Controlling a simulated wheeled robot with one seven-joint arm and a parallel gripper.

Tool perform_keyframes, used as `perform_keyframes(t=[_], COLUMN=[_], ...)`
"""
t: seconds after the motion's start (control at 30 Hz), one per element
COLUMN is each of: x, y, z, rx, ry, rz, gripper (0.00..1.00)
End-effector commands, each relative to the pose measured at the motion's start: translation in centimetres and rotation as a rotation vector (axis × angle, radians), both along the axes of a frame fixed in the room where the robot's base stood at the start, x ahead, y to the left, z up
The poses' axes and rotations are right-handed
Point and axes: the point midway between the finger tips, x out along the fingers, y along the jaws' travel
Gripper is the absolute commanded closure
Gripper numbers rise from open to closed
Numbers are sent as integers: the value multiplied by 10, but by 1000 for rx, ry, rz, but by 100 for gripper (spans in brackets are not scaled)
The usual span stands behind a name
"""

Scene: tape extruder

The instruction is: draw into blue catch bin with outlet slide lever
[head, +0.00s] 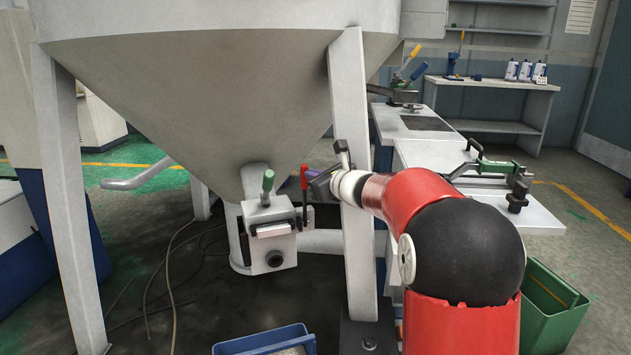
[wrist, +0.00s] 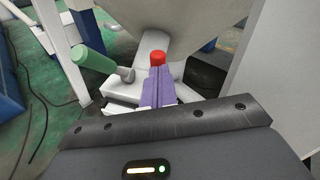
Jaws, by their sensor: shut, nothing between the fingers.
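The hopper outlet (head: 268,238) is a pale box under a big cone. A green-handled lever (head: 267,186) stands up on it. A red-handled lever (head: 304,183) stands at its right side. Neither is labelled as the slide lever. The blue catch bin (head: 262,342) is on the floor below, cut off by the lower picture edge, with pale material inside. My gripper (head: 310,174) is at the red lever. In the wrist view its purple fingers (wrist: 158,86) are shut with nothing between them. The red handle tip (wrist: 158,58) shows just beyond them; contact cannot be told. The green handle (wrist: 92,57) is to the left.
A grey hopper leg (head: 354,180) stands close behind my arm. The cone (head: 200,100) hangs above. A green bin (head: 550,310) is on the floor at right. A workbench (head: 500,208) with clamps is behind my arm. Loose hoses lie on the floor left of the outlet.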

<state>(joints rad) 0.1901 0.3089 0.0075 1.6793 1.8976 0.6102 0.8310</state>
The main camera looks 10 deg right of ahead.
Motion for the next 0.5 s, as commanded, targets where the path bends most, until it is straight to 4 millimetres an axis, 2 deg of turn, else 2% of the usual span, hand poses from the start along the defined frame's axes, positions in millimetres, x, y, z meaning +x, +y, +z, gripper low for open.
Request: perform_keyframes(t=[0.5], x=[4], y=[3], z=[5], rx=[2], ry=[-5], rz=[3], gripper=[100])
